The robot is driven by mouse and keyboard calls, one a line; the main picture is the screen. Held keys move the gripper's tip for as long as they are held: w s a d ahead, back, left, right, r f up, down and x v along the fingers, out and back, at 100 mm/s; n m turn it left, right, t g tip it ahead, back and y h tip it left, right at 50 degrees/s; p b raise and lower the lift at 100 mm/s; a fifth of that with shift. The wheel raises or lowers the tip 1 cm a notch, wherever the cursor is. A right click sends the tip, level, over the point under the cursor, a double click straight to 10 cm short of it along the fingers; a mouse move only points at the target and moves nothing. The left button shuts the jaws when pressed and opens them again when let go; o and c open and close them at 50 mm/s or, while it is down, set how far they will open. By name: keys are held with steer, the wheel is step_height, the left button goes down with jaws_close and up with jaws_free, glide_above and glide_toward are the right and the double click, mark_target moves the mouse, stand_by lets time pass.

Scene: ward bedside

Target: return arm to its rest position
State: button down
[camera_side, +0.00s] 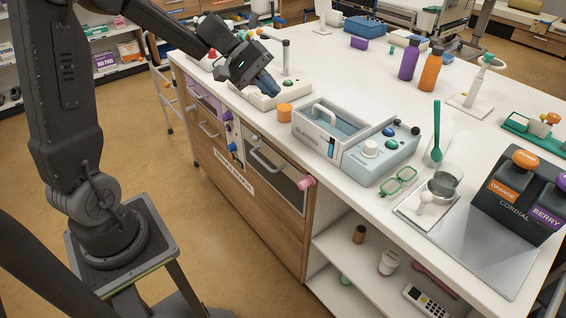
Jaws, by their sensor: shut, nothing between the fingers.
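My arm reaches from the left across to the counter's back left part. My gripper (254,76) is dark and points down over a white device (262,99) with a green button on the counter. It is shut and empty. A blue piece (267,83) shows right at the fingertips; I cannot tell whether they touch it. The gripper partly hides the device.
Drawers with handles (265,160) face my base.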

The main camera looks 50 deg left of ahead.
steer(key=s+d+r+m+y, duration=0.1)
steer(key=s+d+m+y, duration=0.1)
steer(key=s, duration=0.5)
steer(key=s+d+r+m+y, duration=0.1)
steer(key=s+d+m+y, duration=0.2)
steer(key=s, duration=0.3)
steer(key=s+d+r+m+t+y, duration=0.1)
steer(key=s+d+m+y, duration=0.2)
steer(key=s, duration=0.4)
steer(key=shift+s+r+m+y, duration=0.3)
steer(key=shift+m+y, duration=0.2)
steer(key=shift+m, duration=0.2)
